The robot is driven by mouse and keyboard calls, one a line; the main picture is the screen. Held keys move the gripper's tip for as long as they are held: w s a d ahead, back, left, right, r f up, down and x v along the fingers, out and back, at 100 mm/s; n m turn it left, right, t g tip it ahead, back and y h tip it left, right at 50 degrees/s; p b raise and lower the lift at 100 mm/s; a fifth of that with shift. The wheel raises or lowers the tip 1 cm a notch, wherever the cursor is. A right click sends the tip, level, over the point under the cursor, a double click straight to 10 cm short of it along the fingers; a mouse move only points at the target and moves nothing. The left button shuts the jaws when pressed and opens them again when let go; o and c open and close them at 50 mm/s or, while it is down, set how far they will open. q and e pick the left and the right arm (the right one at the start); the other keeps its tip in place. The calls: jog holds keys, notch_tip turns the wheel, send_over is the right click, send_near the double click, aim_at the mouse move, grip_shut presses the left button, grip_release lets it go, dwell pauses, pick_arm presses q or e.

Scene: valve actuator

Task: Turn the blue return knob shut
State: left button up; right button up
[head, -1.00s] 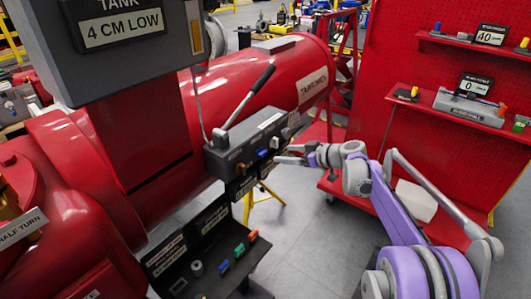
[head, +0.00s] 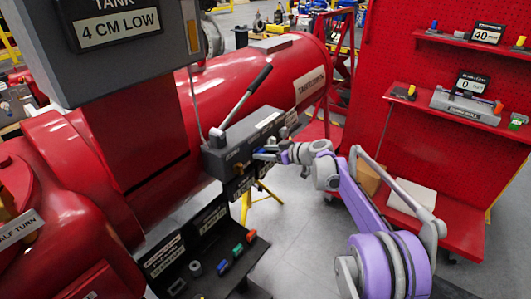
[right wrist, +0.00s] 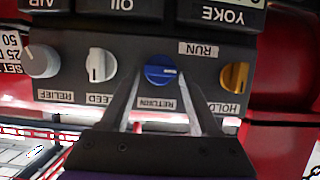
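The blue return knob (right wrist: 160,72) sits on the front of a dark control box, above a label reading RETURN. A pale mark on its face lies roughly level in the right wrist view. My right gripper (right wrist: 161,85) is at the knob, with one finger on each side and a gap between them; I cannot tell whether either finger touches it. In the head view the right gripper (head: 262,155) reaches the box (head: 228,158) from the right, and the knob is mostly hidden there. My left gripper is not in view.
Beside the blue knob are a white knob (right wrist: 100,66) on the left and a yellow one (right wrist: 235,77) on the right. A grey RELIEF knob (right wrist: 42,61) is farther left. A hand lever (head: 246,95) rises above the box. A red pegboard (head: 435,110) stands right.

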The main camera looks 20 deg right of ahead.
grip_shut()
jog(key=shift+w+d+m+g+y+p, duration=0.2)
jog(key=shift+m+g+y+p, duration=0.3)
jog(key=shift+m+p, duration=0.45)
jog(key=m, duration=0.1)
jog(key=m+y, duration=0.1)
jog(key=shift+w+d+f+m+g+y+p, duration=0.1)
jog(key=shift+d+m+g+y+p, duration=0.1)
jog(key=shift+m+g+y+p, duration=0.15)
jog(key=shift+w+d+f+m+g+y, duration=0.1)
jog(key=shift+f+m+g+y, duration=0.15)
jog(key=shift+m+y, duration=0.55)
jog(key=shift+f+m+y, duration=0.15)
jog(key=shift+m+y, duration=0.2)
jog(key=shift+m, duration=0.85)
jog(key=m, duration=0.1)
jog(key=m+y, duration=0.1)
jog(key=m+b, duration=0.1)
jog(key=m, duration=0.1)
jog(key=shift+w+d+f+y, duration=0.1)
jog(key=shift+f+y, duration=0.2)
jog(key=shift+y, duration=0.1)
jog(key=shift+m, duration=0.3)
